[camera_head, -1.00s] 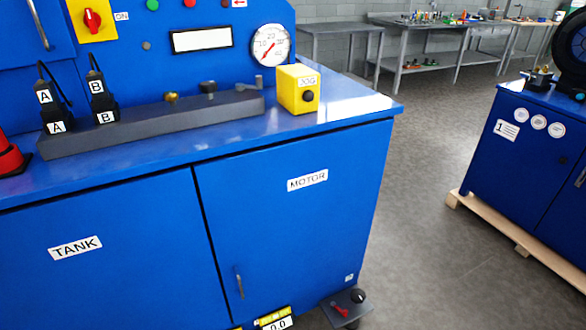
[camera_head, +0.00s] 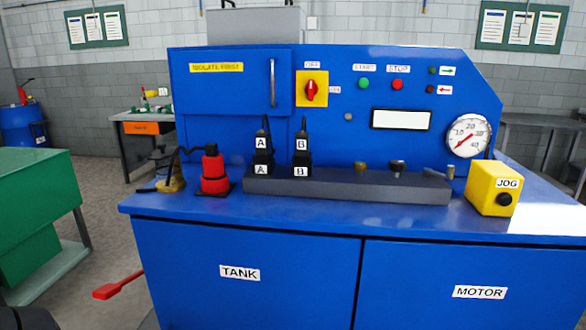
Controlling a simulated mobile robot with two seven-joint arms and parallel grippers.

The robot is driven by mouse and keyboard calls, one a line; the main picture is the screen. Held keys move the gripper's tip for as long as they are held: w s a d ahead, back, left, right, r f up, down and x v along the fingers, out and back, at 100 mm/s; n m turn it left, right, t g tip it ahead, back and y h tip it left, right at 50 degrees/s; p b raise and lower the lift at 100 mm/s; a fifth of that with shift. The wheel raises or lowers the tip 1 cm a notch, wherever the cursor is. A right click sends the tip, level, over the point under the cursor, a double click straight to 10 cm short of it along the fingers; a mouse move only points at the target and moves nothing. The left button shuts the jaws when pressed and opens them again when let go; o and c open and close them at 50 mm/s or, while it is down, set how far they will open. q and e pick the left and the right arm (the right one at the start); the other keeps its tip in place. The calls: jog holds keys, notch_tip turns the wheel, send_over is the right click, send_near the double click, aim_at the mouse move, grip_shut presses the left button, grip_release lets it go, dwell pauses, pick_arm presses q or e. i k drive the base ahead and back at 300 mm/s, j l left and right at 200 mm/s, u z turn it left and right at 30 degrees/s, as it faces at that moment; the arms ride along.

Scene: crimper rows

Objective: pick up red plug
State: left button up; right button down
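A red plug-like cylinder (camera_head: 214,172) with a narrower top stands upright on a dark base on the blue bench top, left of the grey block (camera_head: 350,187). A black cable curves from its upper left side towards a dark and brass-coloured fitting (camera_head: 168,170) beside it. I cannot tell for sure that this red cylinder is the plug of the task. Neither of my grippers can be made out in the head view. A dark shape at the bottom left corner is too cut off to identify.
Black connectors marked A (camera_head: 262,150) and B (camera_head: 301,150) stand on the grey block's left end. A yellow JOG box (camera_head: 493,189) sits at the right. A green cabinet (camera_head: 38,215) stands left, and a red paddle-shaped piece (camera_head: 118,285) sticks out low beside the bench.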

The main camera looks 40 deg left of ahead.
aim_at(212, 160)
jog(key=u, duration=1.75)
jog(key=i+j, duration=0.15)
jog(key=j, duration=0.2)
jog(key=z, duration=0.05)
